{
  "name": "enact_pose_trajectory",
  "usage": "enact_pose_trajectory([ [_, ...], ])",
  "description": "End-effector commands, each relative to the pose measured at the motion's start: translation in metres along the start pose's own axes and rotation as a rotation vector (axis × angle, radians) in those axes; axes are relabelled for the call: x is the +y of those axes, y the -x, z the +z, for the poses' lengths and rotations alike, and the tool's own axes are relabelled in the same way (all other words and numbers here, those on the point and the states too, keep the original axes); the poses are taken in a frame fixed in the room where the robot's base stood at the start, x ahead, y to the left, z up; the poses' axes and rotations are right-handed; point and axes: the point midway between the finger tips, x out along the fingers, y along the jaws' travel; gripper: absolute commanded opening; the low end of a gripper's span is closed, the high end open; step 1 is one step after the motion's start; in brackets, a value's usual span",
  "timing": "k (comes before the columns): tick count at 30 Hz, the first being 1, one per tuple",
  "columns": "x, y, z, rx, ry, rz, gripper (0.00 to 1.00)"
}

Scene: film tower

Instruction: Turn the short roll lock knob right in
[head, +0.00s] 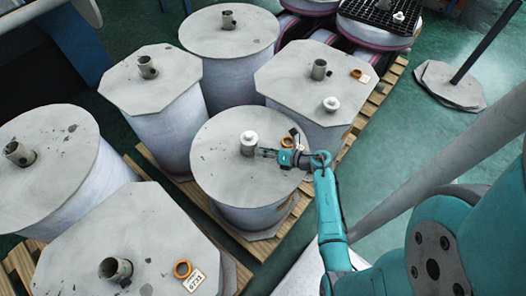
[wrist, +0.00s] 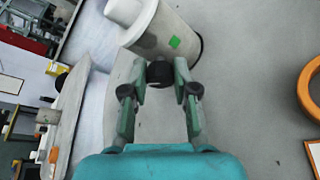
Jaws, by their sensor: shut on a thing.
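The short roll (head: 215,170) stands in the middle of the head view, with a round grey lid. A grey core tube (head: 249,150) with a white cap rises from the lid. In the wrist view the tube (wrist: 165,32) carries a green square mark. The black lock knob (wrist: 160,74) sits low at the tube's side, between my fingertips. My gripper (head: 266,152) reaches in from the right, low over the lid, and it also shows in the wrist view (wrist: 163,80), shut on the knob. The fingers partly hide the knob; its depth in the tube cannot be told.
An orange ring (head: 287,141) and a tag lie on the lid beside my wrist; the ring is at the right in the wrist view (wrist: 310,88). Taller rolls (head: 318,80) crowd close behind and left, on wooden pallets (head: 262,246). Green floor is open at the upper right.

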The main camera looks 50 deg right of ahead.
Motion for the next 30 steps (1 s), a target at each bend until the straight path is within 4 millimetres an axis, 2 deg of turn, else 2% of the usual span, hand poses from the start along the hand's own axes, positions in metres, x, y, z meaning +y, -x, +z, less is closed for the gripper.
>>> enact_pose_trajectory([
  [18,-0.0051,-0.0003,-0.0010,0.000,-0.510,0.209,0.00],
  [30,-0.0058,-0.0005,-0.0020,-0.001,-0.683,0.281,0.00],
])
